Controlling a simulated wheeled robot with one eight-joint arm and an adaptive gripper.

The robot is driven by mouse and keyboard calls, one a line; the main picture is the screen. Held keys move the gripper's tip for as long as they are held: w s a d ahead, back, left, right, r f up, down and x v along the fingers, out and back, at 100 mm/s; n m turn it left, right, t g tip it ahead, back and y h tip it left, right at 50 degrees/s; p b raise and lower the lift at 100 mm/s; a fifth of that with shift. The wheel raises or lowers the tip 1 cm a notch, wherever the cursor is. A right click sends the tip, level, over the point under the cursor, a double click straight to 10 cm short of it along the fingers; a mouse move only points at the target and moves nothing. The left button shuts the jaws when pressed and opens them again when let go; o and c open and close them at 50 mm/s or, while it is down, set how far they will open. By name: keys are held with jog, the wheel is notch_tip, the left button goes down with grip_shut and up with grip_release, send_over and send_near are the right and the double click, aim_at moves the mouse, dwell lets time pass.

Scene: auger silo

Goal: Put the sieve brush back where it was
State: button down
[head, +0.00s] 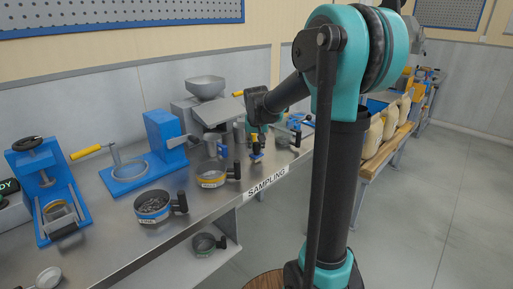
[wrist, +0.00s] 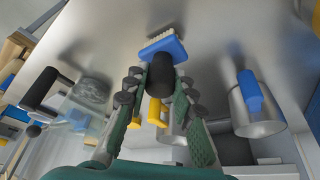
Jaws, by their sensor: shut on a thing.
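The sieve brush (wrist: 165,48) has a blue block with pale bristles and a black round handle. My gripper (wrist: 160,76) is shut on the black handle, one finger on each side, with the bristle end pointing away from the wrist. In the head view, the brush (head: 257,157) shows as a small blue shape below my gripper (head: 255,143), over the steel bench (head: 110,243) near its front edge. Whether the bristles touch the bench cannot be told. Yellow parts show beside the handle in the wrist view; what they belong to is unclear.
Sieve pans with black handles, one blue-banded (head: 153,206) and one yellow-banded (head: 211,179), stand along the front edge. A metal cup with a blue handle (wrist: 258,108) is to the right in the wrist view. A clear jar (wrist: 90,92) is at left.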

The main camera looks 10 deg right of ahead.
jog(key=shift+f, duration=0.3)
jog(key=shift+f, duration=0.1)
jog(key=c, duration=1.3)
grip_release()
jog(key=d+v, duration=0.1)
jog(key=v, duration=1.1)
jog(key=shift+n+y, duration=0.3)
jog(key=shift+n, duration=0.6)
jog(key=s+d+f, duration=0.1)
jog(key=s+f, duration=0.6)
jog(key=s, duration=0.1)
jog(key=s+d+f, duration=0.1)
jog(key=s+f, duration=0.7)
jog(key=s, duration=0.1)
jog(key=s+d+f, duration=0.1)
jog(key=s+f, duration=0.7)
jog(key=s, duration=0.1)
jog(key=shift+d+f, duration=0.1)
jog(key=shift+d, duration=0.2)
